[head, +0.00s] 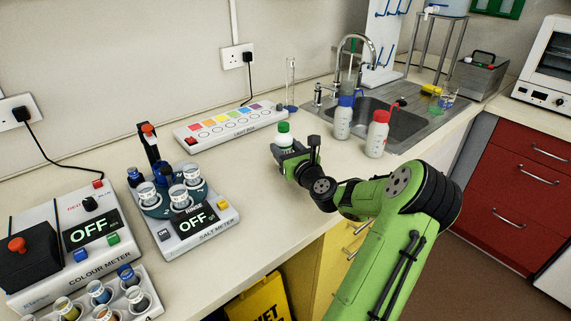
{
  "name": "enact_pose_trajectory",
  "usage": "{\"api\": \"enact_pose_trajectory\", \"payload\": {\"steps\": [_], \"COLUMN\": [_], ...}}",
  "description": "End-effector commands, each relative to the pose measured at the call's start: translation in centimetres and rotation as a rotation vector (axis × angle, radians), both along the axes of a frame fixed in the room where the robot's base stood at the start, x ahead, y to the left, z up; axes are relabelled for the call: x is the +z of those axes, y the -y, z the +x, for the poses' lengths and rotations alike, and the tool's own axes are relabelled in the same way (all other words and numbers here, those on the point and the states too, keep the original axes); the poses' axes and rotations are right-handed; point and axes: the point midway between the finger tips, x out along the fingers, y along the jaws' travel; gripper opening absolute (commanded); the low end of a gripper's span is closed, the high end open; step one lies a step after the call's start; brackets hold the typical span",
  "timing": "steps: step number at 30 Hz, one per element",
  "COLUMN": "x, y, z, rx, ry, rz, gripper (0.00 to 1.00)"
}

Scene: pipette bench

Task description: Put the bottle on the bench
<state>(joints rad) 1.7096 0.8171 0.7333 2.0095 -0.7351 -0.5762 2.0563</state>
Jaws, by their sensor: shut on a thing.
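A bottle with a green cap and a pale body (283,140) is near the middle of the head view. My gripper (289,153) is shut on it, and its jaws hide the lower part. The bottle looks upright. It shows over the bench (247,184), near the front edge, but I cannot tell whether its base touches the top. My arm reaches in from the lower right.
A light box (229,125) lies behind and left of the bottle. A salt meter (190,226) and colour meter (85,240) stand further left. Blue-capped (343,118) and red-capped (377,135) bottles stand right, before the sink (395,122). Bare bench surrounds my gripper.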

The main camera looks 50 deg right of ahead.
Motion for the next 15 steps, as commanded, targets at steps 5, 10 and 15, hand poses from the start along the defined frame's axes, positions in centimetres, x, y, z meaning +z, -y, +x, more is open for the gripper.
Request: {"api": "enact_pose_trajectory", "payload": {"steps": [5, 10, 15], "x": [-2.8, -2.5, -2.7], "y": [0.0, 0.0, 0.0], "z": [0.0, 0.0, 0.0], "rx": [0.000, 0.000, 0.000], "ry": [0.002, 0.000, 0.000], "rz": [0.002, 0.001, 0.001], "gripper": [0.18, 0.18, 0.66]}}
